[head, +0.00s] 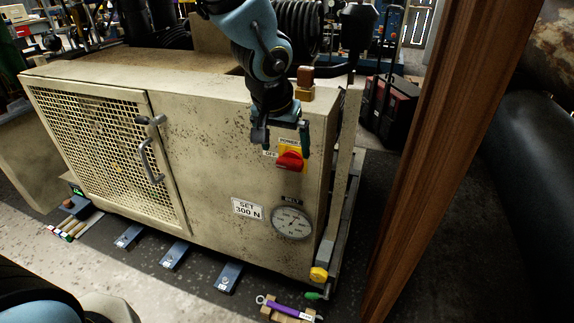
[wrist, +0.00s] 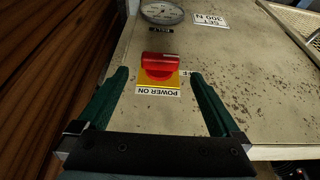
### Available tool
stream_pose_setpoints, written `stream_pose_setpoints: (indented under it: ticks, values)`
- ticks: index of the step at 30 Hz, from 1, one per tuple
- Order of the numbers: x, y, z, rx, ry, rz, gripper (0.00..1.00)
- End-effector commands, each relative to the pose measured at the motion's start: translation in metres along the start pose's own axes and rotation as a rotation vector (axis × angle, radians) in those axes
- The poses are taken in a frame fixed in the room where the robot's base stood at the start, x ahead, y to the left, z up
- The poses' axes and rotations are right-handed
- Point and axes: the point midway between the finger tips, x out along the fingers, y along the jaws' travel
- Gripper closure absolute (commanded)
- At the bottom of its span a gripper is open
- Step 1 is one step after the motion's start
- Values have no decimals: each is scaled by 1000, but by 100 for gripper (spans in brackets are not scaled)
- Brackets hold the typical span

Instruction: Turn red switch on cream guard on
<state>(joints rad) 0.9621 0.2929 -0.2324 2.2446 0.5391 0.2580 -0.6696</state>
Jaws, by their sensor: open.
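The red switch (head: 290,160) sits on a yellow plate on the cream guard (head: 200,130), towards its right end. In the head view, a POWER label is above the switch and an OFF label is at its left. In the wrist view, the red switch (wrist: 159,66) shows upside down, its handle lying crosswise, with the POWER ON label (wrist: 158,92) nearer my gripper. My gripper (head: 282,149) is open and empty, pointing down in front of the guard just above the switch. In the wrist view, the fingers stand on either side of the switch, apart from it.
A round gauge (head: 292,222) and a SET 300 N sign (head: 247,209) are below the switch. A mesh door with a handle (head: 152,162) is at left. A wooden post (head: 420,150) stands at right. Tools and small blocks lie on the floor.

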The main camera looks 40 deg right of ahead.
Motion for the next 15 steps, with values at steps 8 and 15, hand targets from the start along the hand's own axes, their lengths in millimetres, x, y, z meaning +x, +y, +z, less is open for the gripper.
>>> stream_pose_setpoints:
  ticks: [8, 15]
  values:
    - [48, 0, 1, 0, -2, 0, 0]
    - [60, 0, 0, -1, 1, 0, 0]
